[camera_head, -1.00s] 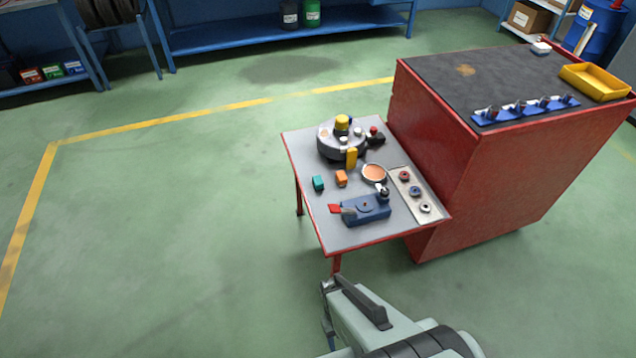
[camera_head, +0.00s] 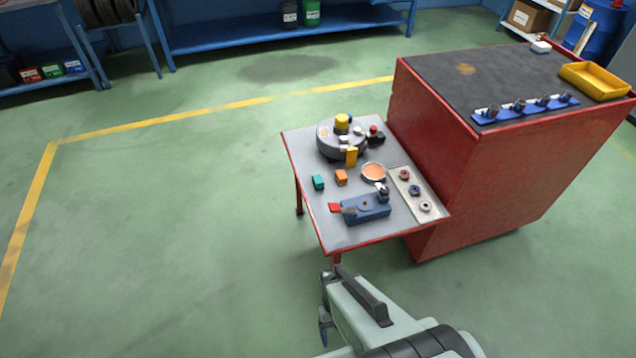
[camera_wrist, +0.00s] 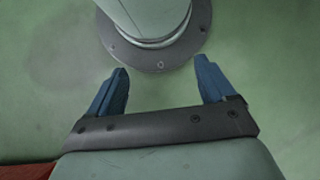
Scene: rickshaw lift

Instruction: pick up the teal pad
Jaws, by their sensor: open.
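The teal pad (camera_head: 318,182) is a small block lying on the left part of the grey tabletop (camera_head: 310,150), left of an orange block (camera_head: 341,178). My gripper (camera_head: 325,303) is in front of the table's near edge, below and well apart from the pad. In the wrist view my gripper (camera_wrist: 162,68) is open, with two blue fingers spread and nothing between them. The pad does not show in the wrist view; green floor lies behind the fingers.
A blue fixture with a red handle (camera_head: 362,208) stands near the table's front. A round dark unit (camera_head: 340,143) with a yellow knob is at the back. A copper-coloured dish (camera_head: 374,171) and a tray of rings (camera_head: 400,178) are right. A red cabinet (camera_head: 500,180) adjoins the table.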

